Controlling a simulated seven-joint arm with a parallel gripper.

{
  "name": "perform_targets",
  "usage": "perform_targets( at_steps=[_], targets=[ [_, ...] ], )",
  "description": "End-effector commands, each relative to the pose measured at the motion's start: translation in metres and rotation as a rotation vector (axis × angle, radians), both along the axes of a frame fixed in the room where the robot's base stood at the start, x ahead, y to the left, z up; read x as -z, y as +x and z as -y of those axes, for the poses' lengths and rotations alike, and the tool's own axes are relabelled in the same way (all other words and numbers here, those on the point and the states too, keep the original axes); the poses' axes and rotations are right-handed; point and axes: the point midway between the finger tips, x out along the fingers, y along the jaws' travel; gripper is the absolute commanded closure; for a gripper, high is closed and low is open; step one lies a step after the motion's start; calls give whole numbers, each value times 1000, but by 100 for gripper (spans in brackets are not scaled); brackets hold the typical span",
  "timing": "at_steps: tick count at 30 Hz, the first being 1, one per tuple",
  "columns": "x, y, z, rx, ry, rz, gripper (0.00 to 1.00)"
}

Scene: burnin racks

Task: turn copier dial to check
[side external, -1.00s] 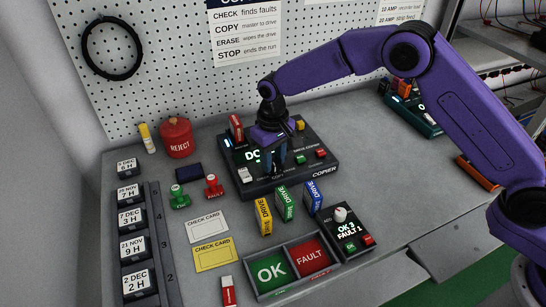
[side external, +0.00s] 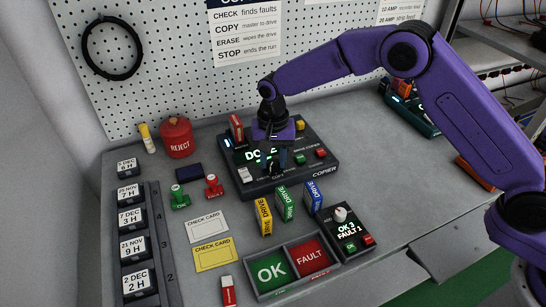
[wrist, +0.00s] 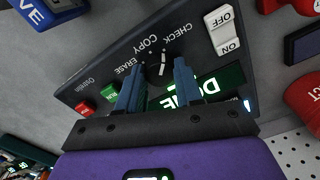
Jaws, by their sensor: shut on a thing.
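The copier (side external: 312,170) is a dark box on the bench, and its green screen reads what looks like DONE. Its black dial (wrist: 155,71) with a pale pointer mark shows in the wrist view, with the labels CHECK, COPY and ERASE around it. The mark points toward the label side, around COPY and CHECK; I cannot tell exactly which. My gripper (side external: 273,165) is down over the copier. In the wrist view its blue fingers (wrist: 158,66) stand on both sides of the dial, shut on it. In the side view the fingers mostly hide the dial.
The copier also has a white OFF/ON rocker (wrist: 226,32), a green button (wrist: 109,96) and a red button (wrist: 84,109). Yellow (side external: 263,217), green (side external: 285,204) and blue (side external: 313,197) drives stand close in front.

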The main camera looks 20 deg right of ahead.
Motion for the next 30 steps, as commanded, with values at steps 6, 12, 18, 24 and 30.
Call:
perform_targets(
  at_steps=[6,12,18,24,30],
  targets=[
    [-2,1,0,26,2,5,95],
    [-2,2,0,28,3,6,95],
    [-2,2,0,28,3,6,48],
    [-1,1,0,27,1,3,40],
    [-4,1,0,26,2,3,40]
  ],
)
